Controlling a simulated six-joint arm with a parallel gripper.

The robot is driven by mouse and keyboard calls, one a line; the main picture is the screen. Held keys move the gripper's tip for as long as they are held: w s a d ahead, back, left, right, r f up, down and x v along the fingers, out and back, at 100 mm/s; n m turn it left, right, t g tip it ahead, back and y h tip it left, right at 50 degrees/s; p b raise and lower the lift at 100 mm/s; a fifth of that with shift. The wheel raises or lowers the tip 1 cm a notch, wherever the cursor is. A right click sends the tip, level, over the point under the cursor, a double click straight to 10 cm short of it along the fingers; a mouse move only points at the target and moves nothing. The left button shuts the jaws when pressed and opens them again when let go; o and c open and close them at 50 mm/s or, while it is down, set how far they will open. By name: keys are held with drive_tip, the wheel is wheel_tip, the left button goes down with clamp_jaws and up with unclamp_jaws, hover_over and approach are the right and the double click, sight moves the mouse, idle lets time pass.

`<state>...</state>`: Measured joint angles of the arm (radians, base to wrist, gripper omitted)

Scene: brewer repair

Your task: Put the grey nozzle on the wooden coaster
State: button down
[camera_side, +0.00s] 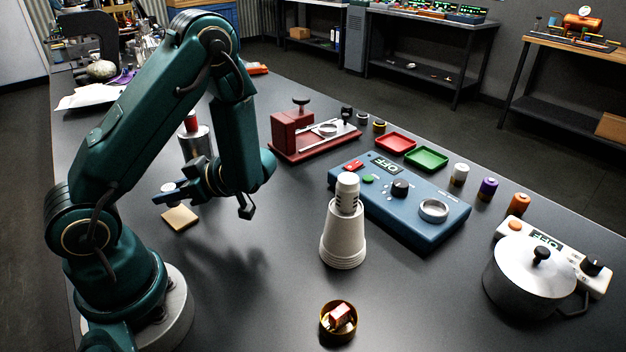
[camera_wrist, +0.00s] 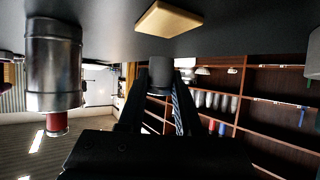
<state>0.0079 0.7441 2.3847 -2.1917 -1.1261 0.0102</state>
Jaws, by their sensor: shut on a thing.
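The grey nozzle (camera_wrist: 159,74) is between the fingertips of my gripper (camera_wrist: 160,88) in the wrist view. My gripper is shut on it. In the side view my gripper (camera_side: 166,193) points left, with the small nozzle (camera_side: 168,187) at its tip, raised above the table. The wooden coaster (camera_side: 180,218) is a pale square lying flat on the table, just below the gripper in the side view. It also shows at the top of the wrist view (camera_wrist: 172,19), apart from the nozzle. The coaster's visible top is bare.
A metal cylinder with a red top (camera_side: 196,143) stands close behind my gripper; it is at left in the wrist view (camera_wrist: 55,65). A white cone-shaped grinder (camera_side: 343,232), a blue control box (camera_side: 400,200) and a pot (camera_side: 527,278) stand further right. The table around the coaster is clear.

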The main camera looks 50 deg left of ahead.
sight(179, 204)
drive_tip(key=shift+f, duration=1.5)
drive_tip(key=shift+f, duration=0.1)
drive_tip(key=c, duration=0.6)
unclamp_jaws()
drive_tip(key=v, duration=1.2)
